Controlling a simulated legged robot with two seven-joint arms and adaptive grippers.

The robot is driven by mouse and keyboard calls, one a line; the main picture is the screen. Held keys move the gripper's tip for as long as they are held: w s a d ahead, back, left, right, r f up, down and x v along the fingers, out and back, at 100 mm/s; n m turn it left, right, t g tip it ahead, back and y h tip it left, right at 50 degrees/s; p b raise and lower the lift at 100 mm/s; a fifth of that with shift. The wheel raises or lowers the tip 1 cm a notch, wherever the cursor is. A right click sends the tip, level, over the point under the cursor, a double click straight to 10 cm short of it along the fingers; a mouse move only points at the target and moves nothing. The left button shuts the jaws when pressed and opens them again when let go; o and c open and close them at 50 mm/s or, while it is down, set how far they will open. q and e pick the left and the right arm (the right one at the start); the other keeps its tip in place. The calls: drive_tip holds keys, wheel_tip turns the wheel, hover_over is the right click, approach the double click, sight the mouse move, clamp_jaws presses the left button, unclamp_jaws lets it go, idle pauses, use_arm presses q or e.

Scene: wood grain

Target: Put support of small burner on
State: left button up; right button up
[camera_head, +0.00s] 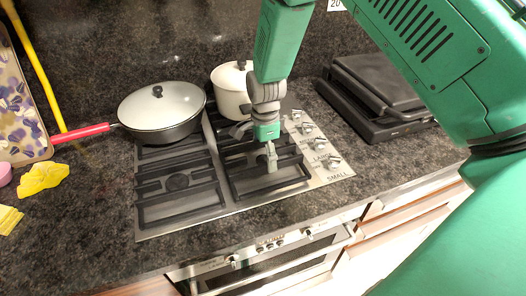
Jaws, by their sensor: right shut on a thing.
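The stove (205,217) is a steel cooktop with black burner supports. The support of the small burner (290,185) is a black grate at the front right of the cooktop, beside the knob marked SMALL. My right gripper (271,164) comes down from above and is shut on this grate near its middle. The grate looks level and lies at or just above the cooktop; I cannot tell whether it touches. The gripper hides part of the grate and the burner under it. My left gripper is not in view.
A lidded pan (160,112) with a red handle stands on the back left burner. A white lidded pot (229,90) stands at the back right. Knobs (320,145) line the right edge. A black grill (375,95) is farther right. Yellow cloths (42,178) lie at the left.

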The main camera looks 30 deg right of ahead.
drive_tip(key=shift+d, duration=0.25)
drive_tip(key=shift+a, duration=0.15)
drive_tip(key=shift+a+r, duration=0.1)
drive_tip(key=shift+a, duration=0.1)
drive_tip(key=shift+d, duration=0.25)
drive_tip(key=shift+f, duration=0.5)
drive_tip(key=shift+a+f, duration=0.1)
drive_tip(key=shift+f, duration=0.15)
drive_tip(key=shift+d, duration=0.25)
idle(1.1)
